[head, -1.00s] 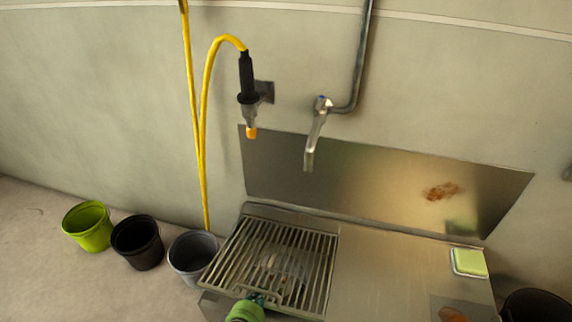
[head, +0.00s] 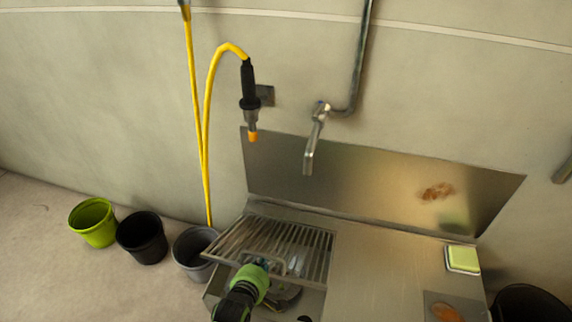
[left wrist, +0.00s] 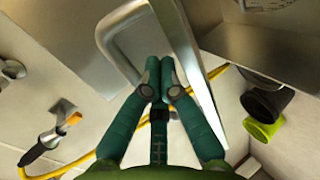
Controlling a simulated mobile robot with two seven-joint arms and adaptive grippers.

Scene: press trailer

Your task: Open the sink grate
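The sink grate (head: 300,248) is a panel of metal bars at the left of the steel sink unit. It is tilted, its front edge raised above the basin and its back edge low. My left gripper (head: 262,266), with green parts, is at the raised front edge, reaching up from below in the head view. In the left wrist view my left gripper's dark green fingers (left wrist: 160,66) are close together beside a pale metal loop handle (left wrist: 106,38) and a long grate edge (left wrist: 183,60). Whether they pinch the handle is unclear. My right gripper is not in view.
A steel counter (head: 375,265) lies right of the grate, with a green sponge (head: 463,258) at its right. A tap (head: 311,150) and yellow-hosed sprayer (head: 249,95) hang above. Green (head: 93,220), black (head: 142,237) and grey (head: 192,245) pots stand at left.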

